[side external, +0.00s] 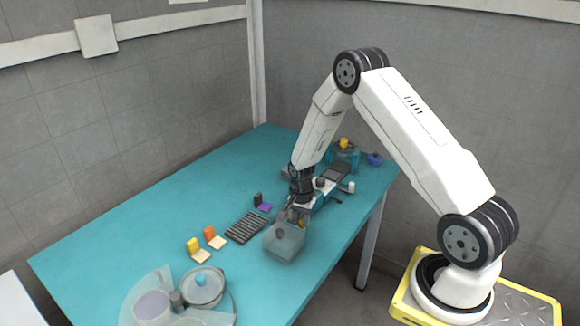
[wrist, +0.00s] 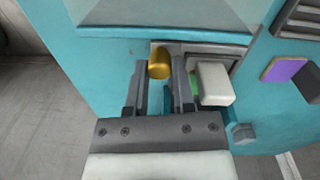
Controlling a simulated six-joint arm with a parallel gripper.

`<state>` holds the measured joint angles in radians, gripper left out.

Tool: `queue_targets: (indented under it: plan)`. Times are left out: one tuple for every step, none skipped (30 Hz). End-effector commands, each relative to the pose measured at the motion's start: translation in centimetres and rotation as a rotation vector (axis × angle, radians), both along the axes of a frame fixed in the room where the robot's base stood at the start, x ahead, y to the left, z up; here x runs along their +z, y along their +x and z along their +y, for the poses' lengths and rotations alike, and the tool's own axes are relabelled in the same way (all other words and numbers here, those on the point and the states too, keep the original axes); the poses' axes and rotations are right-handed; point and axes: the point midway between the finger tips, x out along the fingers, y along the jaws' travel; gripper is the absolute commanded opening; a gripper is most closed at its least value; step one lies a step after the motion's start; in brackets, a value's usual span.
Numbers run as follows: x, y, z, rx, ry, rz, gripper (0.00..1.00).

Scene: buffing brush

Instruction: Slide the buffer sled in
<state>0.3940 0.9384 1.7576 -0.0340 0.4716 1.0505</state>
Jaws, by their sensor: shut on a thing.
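In the wrist view, my gripper (wrist: 160,78) is closed around a gold rounded knob (wrist: 159,62), which shows between its fingertips. I take the knob to be the buffer sled's handle; the sled's body cannot be clearly told apart. A grey frame (wrist: 232,50) lies just beyond the fingers. A white block (wrist: 214,83) with a green strip (wrist: 195,86) beside it sits right of the right finger. In the side external view, my gripper (side external: 297,213) is low over the table, beside a translucent box (side external: 285,241), and partly hides the parts there.
The teal table (side external: 130,235) has free room at left. A dark ribbed rack (side external: 246,227) lies left of the gripper. Yellow (side external: 193,245) and orange (side external: 210,232) pieces stand nearby. A lidded round pot (side external: 203,288) is at the front. A teal-grey fixture (side external: 345,156) stands behind.

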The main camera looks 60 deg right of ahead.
Motion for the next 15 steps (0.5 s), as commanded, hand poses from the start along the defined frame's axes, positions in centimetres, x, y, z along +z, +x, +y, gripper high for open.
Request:
queue_targets:
  plan:
    - [0.0,0.1,-0.8,-0.004,-0.001,-0.002,0.00]
    - [0.0,0.0,-1.2,-0.004,-0.001,-0.002,0.00]
    - [0.0,0.1,-1.6,-0.003,-0.001,-0.002,0.00]
    - [0.0,0.1,-1.8,-0.003,-0.001,-0.003,0.00]
    - [0.0,0.1,-2.0,-0.002,-0.001,-0.003,0.00]
    - [0.0,0.1,-2.1,-0.002,-0.001,-0.003,0.00]
    - [0.1,0.1,-2.1,-0.001,-0.001,-0.003,0.00]
    - [0.1,0.1,-2.1,-0.001,-0.001,-0.003,0.00]
    - [0.1,0.1,-2.1,-0.001,-0.001,-0.002,0.00]
    - [0.1,0.1,-2.1,0.000,-0.001,-0.002,0.00]
    - [0.1,0.1,-2.1,0.000,-0.001,-0.003,0.00]
    - [0.1,0.1,-2.1,0.000,-0.002,-0.002,0.00]
    - [0.1,0.1,-2.1,0.000,-0.002,-0.003,0.00]
    - [0.1,0.1,-2.1,0.000,-0.002,-0.002,0.34]
    - [0.1,0.1,-2.1,0.000,-0.001,-0.002,0.47]
